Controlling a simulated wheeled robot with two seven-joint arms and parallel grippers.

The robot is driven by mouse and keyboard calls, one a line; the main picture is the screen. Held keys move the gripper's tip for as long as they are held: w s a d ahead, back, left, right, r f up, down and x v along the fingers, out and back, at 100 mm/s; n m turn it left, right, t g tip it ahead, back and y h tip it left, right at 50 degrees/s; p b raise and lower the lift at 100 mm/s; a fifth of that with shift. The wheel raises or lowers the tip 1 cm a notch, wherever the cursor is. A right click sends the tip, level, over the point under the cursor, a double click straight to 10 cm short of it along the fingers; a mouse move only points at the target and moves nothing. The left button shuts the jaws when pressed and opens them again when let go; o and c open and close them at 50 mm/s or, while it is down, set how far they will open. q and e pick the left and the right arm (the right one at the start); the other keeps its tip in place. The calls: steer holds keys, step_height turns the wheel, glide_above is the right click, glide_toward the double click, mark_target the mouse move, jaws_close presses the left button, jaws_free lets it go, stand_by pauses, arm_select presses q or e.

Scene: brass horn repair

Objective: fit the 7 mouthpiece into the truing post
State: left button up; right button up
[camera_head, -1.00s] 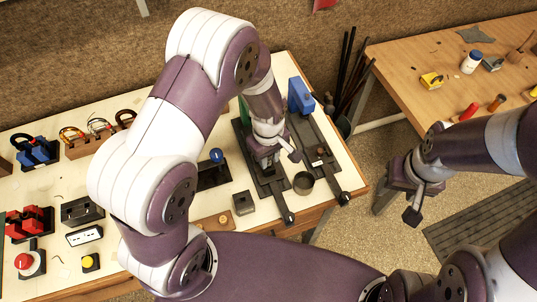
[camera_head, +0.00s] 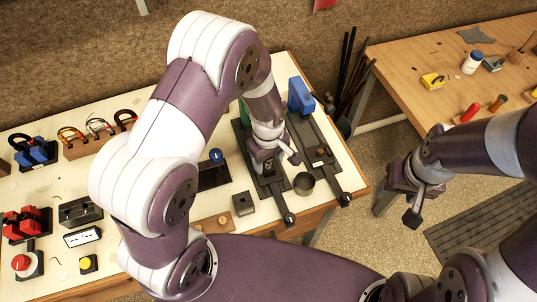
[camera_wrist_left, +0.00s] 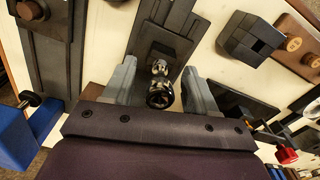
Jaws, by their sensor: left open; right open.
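My left gripper (camera_head: 268,160) is low over the black rail fixture (camera_head: 276,190) on the white bench. In the left wrist view its two grey fingers are open, one on each side of a small shiny metal piece (camera_wrist_left: 159,88). This looks like the mouthpiece, with a round rim toward the camera; no number is readable on it. It appears to stand at the dark fixture (camera_wrist_left: 158,52), with gaps to both fingers. Its lower end is hidden, so I cannot tell how it is seated. My right gripper (camera_head: 418,203) is open and empty, off the bench.
A second black rail (camera_head: 331,172) with a blue block (camera_head: 301,95) lies close on the right. A round dark cup (camera_head: 303,184) and a small slotted block (camera_head: 243,204) stand nearby. A wooden plug board (camera_wrist_left: 295,43) and red and blue clamps lie left.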

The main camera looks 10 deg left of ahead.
arm_select(q)
step_height(320, 180, up, 12)
steer(key=b, duration=0.1)
steer(key=shift+r+b, duration=0.25)
steer(key=shift+b, duration=0.05)
stand_by(0.3)
steer(key=shift+f+m, duration=0.2)
steer(key=shift+m, duration=0.9)
steer(key=s+a+m+t, duration=0.1)
steer(key=s+a+m, duration=0.6)
steer(key=s, duration=0.1)
steer(key=shift+s+a, duration=0.25)
steer(key=shift+s, duration=0.05)
steer(key=shift+w+d+f, duration=0.1)
steer(key=shift+w, duration=0.05)
